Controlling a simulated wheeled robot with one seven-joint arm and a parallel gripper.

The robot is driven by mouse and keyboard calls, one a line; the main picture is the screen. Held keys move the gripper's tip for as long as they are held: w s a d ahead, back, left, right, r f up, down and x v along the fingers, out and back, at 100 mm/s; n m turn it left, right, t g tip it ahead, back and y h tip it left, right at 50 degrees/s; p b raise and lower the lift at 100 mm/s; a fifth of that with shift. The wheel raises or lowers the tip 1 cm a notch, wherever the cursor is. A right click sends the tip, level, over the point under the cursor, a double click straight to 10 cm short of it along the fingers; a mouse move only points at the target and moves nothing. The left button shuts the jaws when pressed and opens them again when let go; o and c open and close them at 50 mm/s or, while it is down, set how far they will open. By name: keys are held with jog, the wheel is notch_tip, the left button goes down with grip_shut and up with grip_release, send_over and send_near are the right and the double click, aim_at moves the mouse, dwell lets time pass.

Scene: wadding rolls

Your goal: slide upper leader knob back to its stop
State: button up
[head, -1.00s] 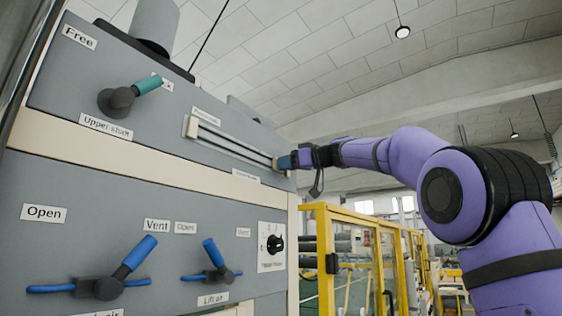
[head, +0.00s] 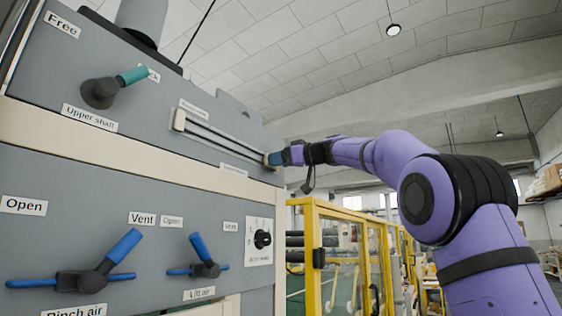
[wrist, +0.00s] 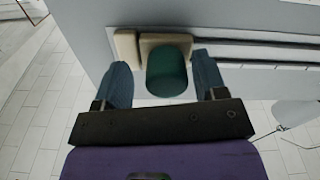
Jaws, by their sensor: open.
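The upper leader knob is a dark green cylinder (wrist: 167,72) on a beige slider block at one end of its rail. In the wrist view it stands between the two blue fingers of my gripper (wrist: 166,82), with a gap visible on each side. The slide rail (head: 222,140) runs along the upper grey panel in the head view, with a beige end piece at its upper left. My gripper (head: 275,158) is at the rail's right end there and hides the knob. The gripper is open around the knob.
A teal-handled upper shaft lever (head: 115,86) is on the panel's left. Blue-handled air valves (head: 102,262) and a black rotary knob (head: 262,239) are on the lower panel. A yellow guard frame (head: 314,255) stands right of the machine, below my arm.

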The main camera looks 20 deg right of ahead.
jog(key=shift+s, duration=0.1)
jog(key=v, duration=1)
jog(key=shift+s+d, duration=0.2)
jog(key=shift+s, duration=0.05)
jog(key=s+a+f+m+g+h, duration=0.3)
jog(key=s+a+f, duration=0.2)
jog(key=s+f, duration=0.45)
jog(key=s+a+f+m+g+h, duration=0.2)
jog(key=s+a+f+m+g, duration=0.3)
jog(key=f, duration=0.8)
jog(key=s+d+f+m+g+h, duration=0.1)
jog(key=s+f+h, duration=0.4)
jog(key=s+f, duration=1.5)
notch_tip(320, 180, down, 5)
jog(key=shift+s+d+r+h, duration=0.1)
jog(key=shift+s+d+h, duration=0.2)
jog(key=shift+s+d, duration=0.05)
